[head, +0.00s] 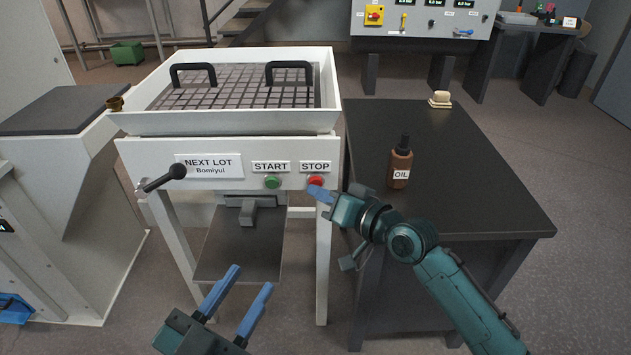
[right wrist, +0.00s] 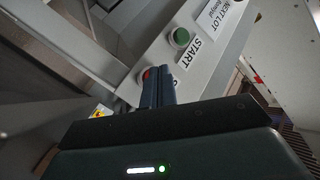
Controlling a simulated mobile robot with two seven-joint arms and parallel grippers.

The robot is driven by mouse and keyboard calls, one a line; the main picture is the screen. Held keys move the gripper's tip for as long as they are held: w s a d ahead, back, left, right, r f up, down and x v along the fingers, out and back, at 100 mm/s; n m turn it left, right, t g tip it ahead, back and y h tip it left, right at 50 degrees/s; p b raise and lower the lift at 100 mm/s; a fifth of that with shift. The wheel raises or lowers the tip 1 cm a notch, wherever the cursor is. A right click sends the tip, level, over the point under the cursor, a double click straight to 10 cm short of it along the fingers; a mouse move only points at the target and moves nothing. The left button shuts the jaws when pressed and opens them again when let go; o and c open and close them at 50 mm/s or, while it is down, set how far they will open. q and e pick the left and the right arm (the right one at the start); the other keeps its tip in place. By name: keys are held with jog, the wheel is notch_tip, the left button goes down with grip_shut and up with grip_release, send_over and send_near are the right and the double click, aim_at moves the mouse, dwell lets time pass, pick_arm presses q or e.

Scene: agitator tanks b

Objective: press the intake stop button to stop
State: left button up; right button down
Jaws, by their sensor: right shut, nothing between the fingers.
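The red stop button (head: 316,181) is on the white front panel of the intake, under a STOP label (head: 315,167). In the right wrist view the red button (right wrist: 147,74) is partly hidden behind my fingers. My right gripper (head: 318,192) is shut and empty, its blue fingertips at the button's lower edge; I cannot tell whether they touch it. It also shows in the right wrist view (right wrist: 158,88). The green start button (head: 272,182) is to the left of the red one. My left gripper (head: 245,284) is open and empty, low in front of the intake.
A black lever (head: 165,178) sticks out at the panel's left. A dark table (head: 450,185) stands on the right, under my right arm, with an oil bottle (head: 400,165) and a pale block (head: 440,99) on it. A grated tray (head: 237,90) tops the intake.

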pick_arm(q)
jog(key=shift+r, duration=0.6)
pick_arm(e)
jog(key=shift+s, duration=0.5)
pick_arm(q)
jog(key=shift+p, duration=0.3)
